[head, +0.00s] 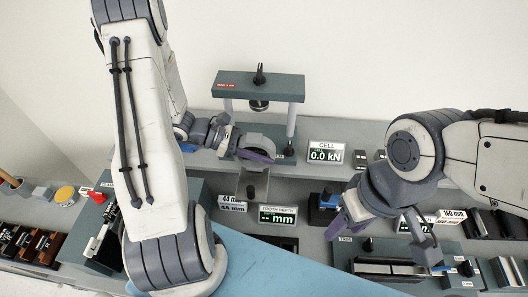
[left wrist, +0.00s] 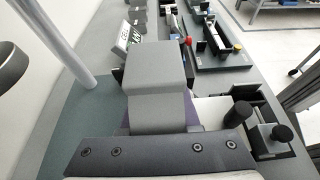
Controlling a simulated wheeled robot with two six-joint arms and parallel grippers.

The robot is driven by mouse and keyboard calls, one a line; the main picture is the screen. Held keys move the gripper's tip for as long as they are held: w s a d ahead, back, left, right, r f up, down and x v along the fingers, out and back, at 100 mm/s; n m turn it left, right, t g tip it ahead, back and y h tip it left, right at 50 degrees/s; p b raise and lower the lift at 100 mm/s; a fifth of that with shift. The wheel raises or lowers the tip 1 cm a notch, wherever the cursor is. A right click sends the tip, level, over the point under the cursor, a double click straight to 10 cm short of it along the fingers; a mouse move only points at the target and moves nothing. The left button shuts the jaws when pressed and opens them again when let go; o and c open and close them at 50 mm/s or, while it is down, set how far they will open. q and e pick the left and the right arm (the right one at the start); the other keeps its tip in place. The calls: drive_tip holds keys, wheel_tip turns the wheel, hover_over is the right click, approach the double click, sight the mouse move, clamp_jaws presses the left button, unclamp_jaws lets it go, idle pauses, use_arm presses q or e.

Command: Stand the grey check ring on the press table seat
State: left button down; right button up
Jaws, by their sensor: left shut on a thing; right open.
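The grey check ring (head: 256,141) shows as a curved grey piece at my left gripper (head: 256,155), in front of the press (head: 258,86). My left gripper is shut on it. In the left wrist view the ring (left wrist: 158,72) is a broad grey block shape above the purple finger pads; its lower part is hidden. The ring appears between the press columns, below the round upper platen (head: 259,105). The press table seat is hidden behind the ring and gripper, so I cannot tell whether they touch. My right gripper (head: 385,248) is open and empty at the right.
The CELL display (head: 326,154) reads 0.0 kN, right of the press. A tooth depth display (head: 278,217) and a grey bracket-like piece (head: 252,186) stand in front. A press column (left wrist: 70,48) is close at left in the wrist view. A dark fixture (head: 375,266) lies below my right gripper.

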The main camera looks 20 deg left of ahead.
use_arm(q)
drive_tip(key=shift+f, duration=0.25)
drive_tip(key=c, duration=0.6)
unclamp_jaws()
drive_tip(key=shift+o, duration=0.2)
drive_tip(key=shift+s+a+b, duration=0.1)
drive_tip(key=shift+a+b, duration=0.25)
drive_tip(key=shift+a, duration=0.05)
drive_tip(key=b+v, duration=0.2)
drive_tip(key=v, duration=0.7)
drive_tip(key=shift+a+r, duration=0.2)
drive_tip(key=shift+a, duration=0.1)
